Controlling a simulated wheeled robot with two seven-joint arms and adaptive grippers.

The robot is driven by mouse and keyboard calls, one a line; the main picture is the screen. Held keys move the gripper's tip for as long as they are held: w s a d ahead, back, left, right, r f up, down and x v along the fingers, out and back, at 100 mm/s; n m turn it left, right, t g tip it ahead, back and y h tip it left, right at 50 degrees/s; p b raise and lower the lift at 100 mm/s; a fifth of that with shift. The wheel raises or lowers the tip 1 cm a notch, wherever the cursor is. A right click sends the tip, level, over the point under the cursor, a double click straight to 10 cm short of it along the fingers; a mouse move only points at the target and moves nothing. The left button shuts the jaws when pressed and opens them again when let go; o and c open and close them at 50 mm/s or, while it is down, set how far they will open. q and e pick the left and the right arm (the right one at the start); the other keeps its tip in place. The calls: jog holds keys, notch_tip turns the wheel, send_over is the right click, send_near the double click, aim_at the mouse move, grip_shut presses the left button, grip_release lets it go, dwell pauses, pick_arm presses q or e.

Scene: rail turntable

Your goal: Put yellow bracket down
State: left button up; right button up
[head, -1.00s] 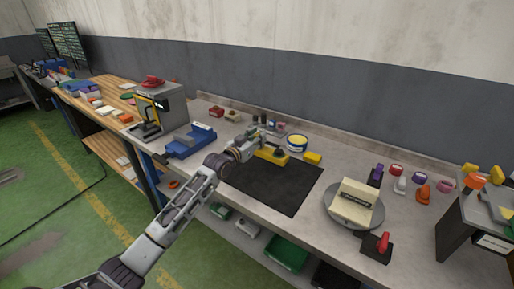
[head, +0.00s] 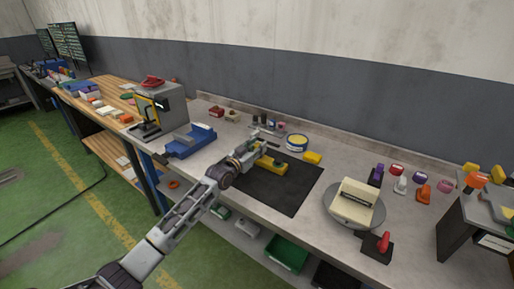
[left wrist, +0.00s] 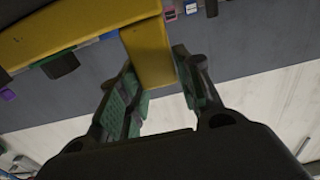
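The yellow bracket (head: 271,166) is over the back left part of the black mat (head: 290,198); whether it touches the mat I cannot tell. My left gripper (head: 262,150) reaches it from the left. In the left wrist view the yellow bracket (left wrist: 152,52) fills the top, and a tab of it sits between the two fingers of my left gripper (left wrist: 160,75). The fingers are closed around that tab. My right gripper is not in view.
A blue fixture (head: 190,140) stands left of the mat. A yellow block (head: 313,158) and a round yellow-and-blue tin (head: 297,142) are behind it. A turntable (head: 338,214) with a cream box stands to the right. The front of the mat is clear.

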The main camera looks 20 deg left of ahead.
pick_arm(q)
jog(key=shift+o, duration=1.4)
jog(key=shift+r, duration=0.15)
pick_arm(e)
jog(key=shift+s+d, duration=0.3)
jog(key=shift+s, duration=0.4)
